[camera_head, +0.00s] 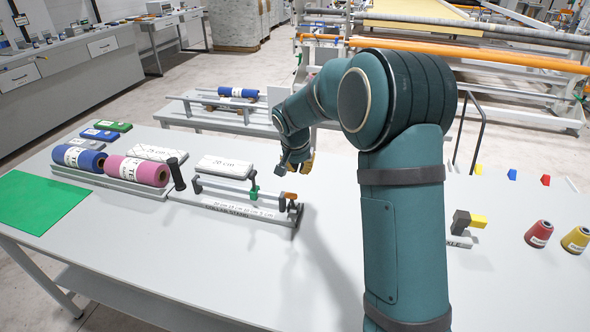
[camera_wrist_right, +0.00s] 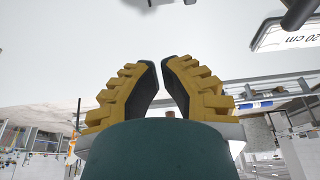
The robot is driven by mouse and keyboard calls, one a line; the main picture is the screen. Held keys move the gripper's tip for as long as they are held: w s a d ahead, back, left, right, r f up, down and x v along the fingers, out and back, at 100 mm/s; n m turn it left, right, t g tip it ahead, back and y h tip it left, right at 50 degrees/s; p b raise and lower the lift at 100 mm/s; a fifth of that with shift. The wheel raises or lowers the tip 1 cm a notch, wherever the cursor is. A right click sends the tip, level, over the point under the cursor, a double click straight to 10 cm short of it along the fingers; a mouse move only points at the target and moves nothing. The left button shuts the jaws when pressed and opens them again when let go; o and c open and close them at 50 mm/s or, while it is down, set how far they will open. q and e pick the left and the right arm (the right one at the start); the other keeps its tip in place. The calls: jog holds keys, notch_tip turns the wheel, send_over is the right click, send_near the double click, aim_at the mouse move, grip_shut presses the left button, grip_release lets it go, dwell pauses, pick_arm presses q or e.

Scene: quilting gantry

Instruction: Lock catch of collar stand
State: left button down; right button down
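The collar stand (camera_head: 232,208) lies on the table in the head view, with a printed label and a rail above its base. A green collar (camera_head: 253,188) sits on the rail. An orange catch (camera_head: 291,196) is at the stand's right end; I cannot tell its exact position. My right gripper (camera_head: 298,165) hangs behind and above that end, apart from it. In the right wrist view its yellow fingers (camera_wrist_right: 158,62) stand a narrow gap apart with nothing between them. My left gripper is not in view.
A white 20 cm block (camera_head: 225,166) lies behind the stand. Pink (camera_head: 137,170) and blue (camera_head: 79,157) rolls lie left, beside a dark upright post (camera_head: 177,174). A green mat (camera_head: 40,202) covers the left corner. Red (camera_head: 539,233) and yellow (camera_head: 576,239) cones stand right. The front table is clear.

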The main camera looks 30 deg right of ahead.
jog(key=s+a+r, duration=0.5)
jog(key=a, duration=0.1)
jog(key=shift+s+a+r+p, duration=0.15)
jog(key=shift+s+r+p, duration=0.05)
jog(key=shift+r+p, duration=0.1)
